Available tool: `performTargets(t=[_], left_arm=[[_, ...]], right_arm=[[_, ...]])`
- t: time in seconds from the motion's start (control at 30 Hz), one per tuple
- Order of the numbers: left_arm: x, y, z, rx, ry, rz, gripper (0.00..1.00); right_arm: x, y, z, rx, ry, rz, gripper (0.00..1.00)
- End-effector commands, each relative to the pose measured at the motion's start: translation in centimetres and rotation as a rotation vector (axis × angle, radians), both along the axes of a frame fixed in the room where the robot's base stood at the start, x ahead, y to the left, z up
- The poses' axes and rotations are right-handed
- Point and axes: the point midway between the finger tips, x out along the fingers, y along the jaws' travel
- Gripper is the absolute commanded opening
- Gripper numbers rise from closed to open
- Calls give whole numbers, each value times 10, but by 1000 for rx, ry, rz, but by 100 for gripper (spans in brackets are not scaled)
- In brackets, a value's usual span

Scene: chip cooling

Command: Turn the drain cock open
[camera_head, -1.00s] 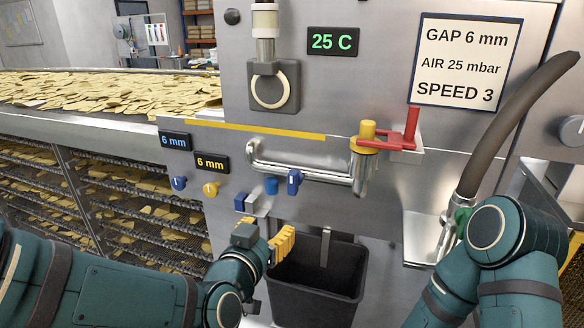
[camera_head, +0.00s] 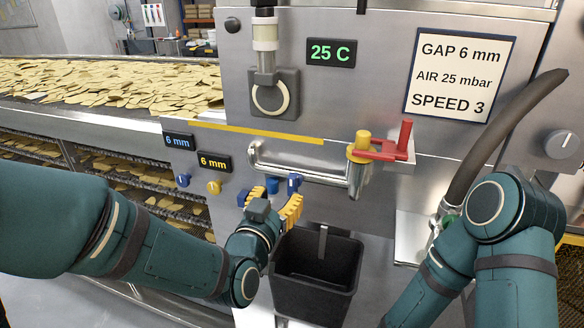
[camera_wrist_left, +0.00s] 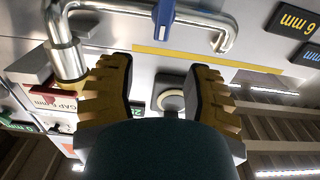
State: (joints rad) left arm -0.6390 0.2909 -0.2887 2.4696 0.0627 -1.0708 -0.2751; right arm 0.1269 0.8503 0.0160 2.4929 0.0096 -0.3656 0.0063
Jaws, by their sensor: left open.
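A chrome pipe (camera_head: 300,176) runs along the machine front to a spout with a yellow cap (camera_head: 362,140) and a red handle (camera_head: 401,146). A blue lever (camera_head: 294,183) sits on the pipe; it also shows in the left wrist view (camera_wrist_left: 163,20). I cannot tell for certain which handle is the drain cock. My left gripper (camera_head: 277,198), with yellow ridged fingers, is open and empty, below and left of the spout. The left wrist view shows the same open fingers (camera_wrist_left: 165,78), with the red handle (camera_wrist_left: 50,98) to their left. My right gripper is not visible.
A black bin (camera_head: 315,280) stands below the pipe. Blue (camera_head: 183,180) and yellow (camera_head: 213,187) knobs sit left of the gripper. A dark hose (camera_head: 505,135) bends down near my right arm. A chip conveyor (camera_head: 110,90) runs at the left.

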Motion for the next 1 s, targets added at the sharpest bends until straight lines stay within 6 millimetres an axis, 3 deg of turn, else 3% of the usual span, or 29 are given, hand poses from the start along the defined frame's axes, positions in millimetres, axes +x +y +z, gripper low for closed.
performTargets(t=[0.2, 0.4, 0.6, 0.9, 0.93, 1.0], left_arm=[[42, -14, -3, 2, 3, 0, 50], [70, -23, -3, 2, 3, -1, 50], [83, -27, -2, 2, 3, 0, 50], [84, -27, -2, 1, 3, 0, 50], [84, -27, -2, 1, 3, 0, 46], [84, -27, -2, 1, 3, 0, 22]], right_arm=[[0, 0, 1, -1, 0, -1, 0], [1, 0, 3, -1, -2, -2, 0], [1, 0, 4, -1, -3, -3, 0], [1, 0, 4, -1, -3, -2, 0], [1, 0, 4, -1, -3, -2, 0], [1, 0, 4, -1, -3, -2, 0]])
